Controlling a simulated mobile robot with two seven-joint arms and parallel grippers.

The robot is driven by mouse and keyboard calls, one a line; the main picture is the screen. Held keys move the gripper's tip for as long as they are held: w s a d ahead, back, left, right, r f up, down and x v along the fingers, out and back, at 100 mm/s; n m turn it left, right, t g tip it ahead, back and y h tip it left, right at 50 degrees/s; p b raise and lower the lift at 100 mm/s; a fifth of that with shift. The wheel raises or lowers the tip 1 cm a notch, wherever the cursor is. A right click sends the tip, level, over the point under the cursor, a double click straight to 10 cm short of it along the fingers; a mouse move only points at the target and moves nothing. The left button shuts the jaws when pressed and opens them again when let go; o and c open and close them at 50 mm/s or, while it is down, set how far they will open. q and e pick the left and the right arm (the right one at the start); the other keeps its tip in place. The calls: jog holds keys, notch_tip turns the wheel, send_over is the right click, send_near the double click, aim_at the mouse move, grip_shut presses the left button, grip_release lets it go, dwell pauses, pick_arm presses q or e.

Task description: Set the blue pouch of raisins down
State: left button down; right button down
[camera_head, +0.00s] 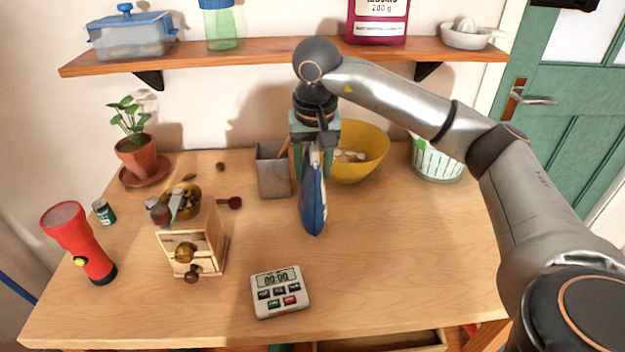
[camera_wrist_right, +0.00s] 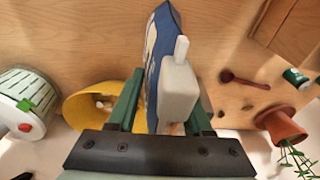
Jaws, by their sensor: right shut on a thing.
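The blue pouch of raisins (camera_head: 313,208) hangs upright below my right gripper (camera_head: 315,158), over the middle of the wooden table. My right gripper is shut on its upper part. In the right wrist view, the blue pouch (camera_wrist_right: 160,38) shows between the green fingers, partly covered by a pale block-like thing that I cannot identify. I cannot tell whether the pouch's lower end touches the table. My left gripper is not in view.
A grey container (camera_head: 273,172) and a yellow bowl (camera_head: 365,160) stand close behind the pouch. A coffee grinder (camera_head: 191,245) is to the left, a timer (camera_head: 280,291) in front. The table right of the pouch is clear. A shelf (camera_head: 250,52) runs above.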

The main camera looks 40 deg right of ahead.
jog(key=shift+w+d+f, duration=0.1)
jog(key=shift+w+f, duration=0.05)
jog(key=shift+f, duration=0.85)
jog(key=shift+w+d+f, duration=0.1)
jog(key=shift+w+f, duration=0.05)
jog(key=shift+f, duration=0.8)
jog(key=shift+f, duration=0.15)
jog(key=shift+c, duration=1.6)
grip_release()
